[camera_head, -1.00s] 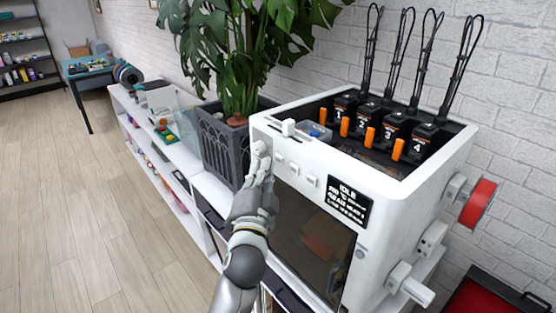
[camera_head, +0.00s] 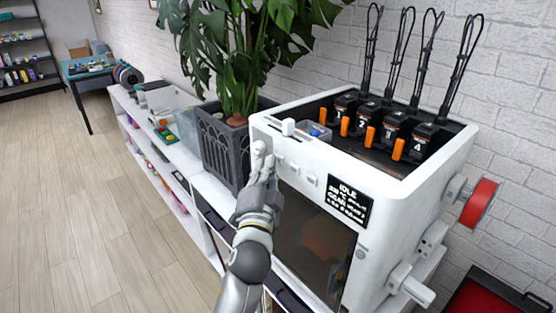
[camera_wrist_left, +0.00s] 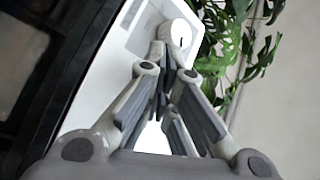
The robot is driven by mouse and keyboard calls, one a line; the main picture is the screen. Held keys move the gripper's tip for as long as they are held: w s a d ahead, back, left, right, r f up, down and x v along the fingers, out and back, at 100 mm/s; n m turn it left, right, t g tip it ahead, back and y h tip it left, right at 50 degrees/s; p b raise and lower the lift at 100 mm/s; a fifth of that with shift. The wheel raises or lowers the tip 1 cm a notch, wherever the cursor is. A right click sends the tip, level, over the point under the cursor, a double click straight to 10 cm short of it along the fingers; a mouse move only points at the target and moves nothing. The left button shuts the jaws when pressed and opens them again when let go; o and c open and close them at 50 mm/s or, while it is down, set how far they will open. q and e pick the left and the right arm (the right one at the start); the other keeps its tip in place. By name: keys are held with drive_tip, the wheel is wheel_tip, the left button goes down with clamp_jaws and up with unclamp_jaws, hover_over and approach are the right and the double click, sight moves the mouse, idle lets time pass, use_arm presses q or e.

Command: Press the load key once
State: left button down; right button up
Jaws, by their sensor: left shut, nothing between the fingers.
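The white printer (camera_head: 400,205) stands on the low shelf with its front panel facing me. Small white keys show on the panel's upper front: a left key (camera_head: 281,160), a middle key (camera_head: 294,169) and a right key (camera_head: 311,180). Their labels are too small to read. The display (camera_head: 348,203) reads IDLE on its top line. My left gripper (camera_head: 261,152) is shut and empty, its fingertips at the panel's upper left, left of these keys. Whether it touches is unclear. In the left wrist view the closed fingers (camera_wrist_left: 172,60) point at the white panel (camera_wrist_left: 122,45). My right gripper is out of view.
A potted plant (camera_head: 220,145) stands close to the left of the printer. Several black filament units with orange levers (camera_head: 370,136) sit in the printer's top. A red spool (camera_head: 478,203) sticks out on its right side. The floor (camera_head: 90,220) at left is clear.

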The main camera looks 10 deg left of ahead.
use_arm(q)
drive_tip(key=shift+w+d, duration=0.1)
idle(0.3)
drive_tip(key=shift+s+a+p, duration=0.3)
drive_tip(key=shift+s+a, duration=0.2)
drive_tip(key=shift+s, duration=0.15)
drive_tip(key=s+a+p, duration=0.1)
drive_tip(key=s, duration=0.1)
drive_tip(key=s+a, duration=0.2)
drive_tip(key=shift+p, duration=0.4)
idle(0.6)
